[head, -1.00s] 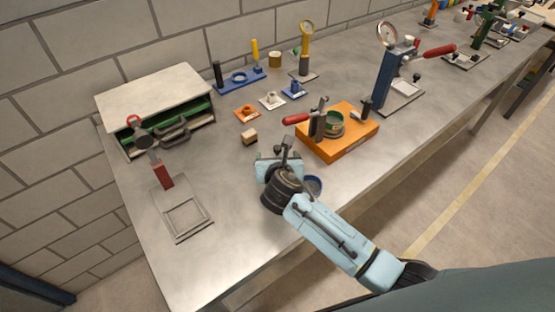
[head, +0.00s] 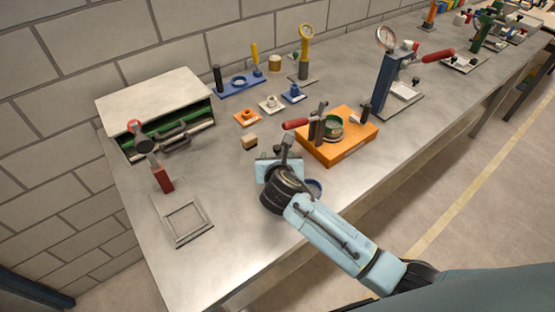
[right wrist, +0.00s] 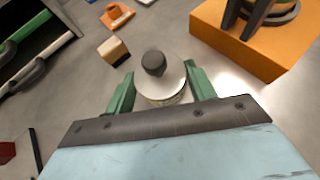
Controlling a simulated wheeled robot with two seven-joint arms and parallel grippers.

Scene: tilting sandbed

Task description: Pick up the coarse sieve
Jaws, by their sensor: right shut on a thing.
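My right gripper (right wrist: 160,92) is shut on a round pale piece with a dark knob (right wrist: 154,64) on top. Its green fingers hold the piece from both sides. In the head view the gripper (head: 283,158) is low over the bench, in front of the orange block, and largely hides what it holds. I cannot tell whether the held piece is the coarse sieve. My left gripper is not in view.
The orange block (head: 345,147) carries a red-handled clamp (head: 315,124). A small wooden block (head: 249,141) lies left of it. A cabinet (head: 155,95) stands at the back left. A square-framed stand (head: 184,219) is at the front left. The bench between is clear.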

